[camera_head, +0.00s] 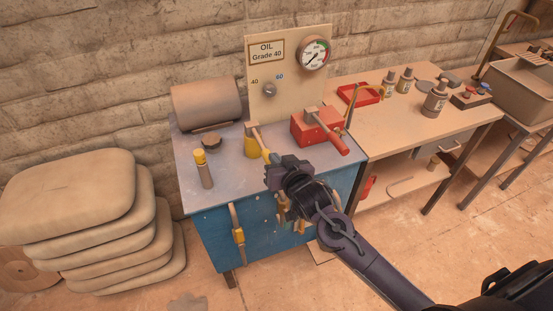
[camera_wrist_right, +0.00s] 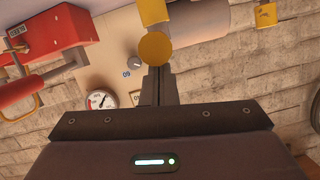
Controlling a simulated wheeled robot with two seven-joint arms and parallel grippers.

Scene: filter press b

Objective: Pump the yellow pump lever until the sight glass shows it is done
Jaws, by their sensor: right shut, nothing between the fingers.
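The yellow pump lever (camera_head: 265,152) rises from a yellow pump body (camera_head: 250,147) on the blue cabinet's grey top and slants toward me. My right gripper (camera_head: 272,162) is at the lever's near end, shut and empty. In the right wrist view the shut fingers (camera_wrist_right: 160,78) point at the round yellow end of the lever (camera_wrist_right: 155,47), which covers part of their tips. I cannot tell whether they touch. I cannot make out a sight glass for certain. My left gripper is not in view.
A red box with a red-handled lever (camera_head: 338,143) stands right of the pump.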

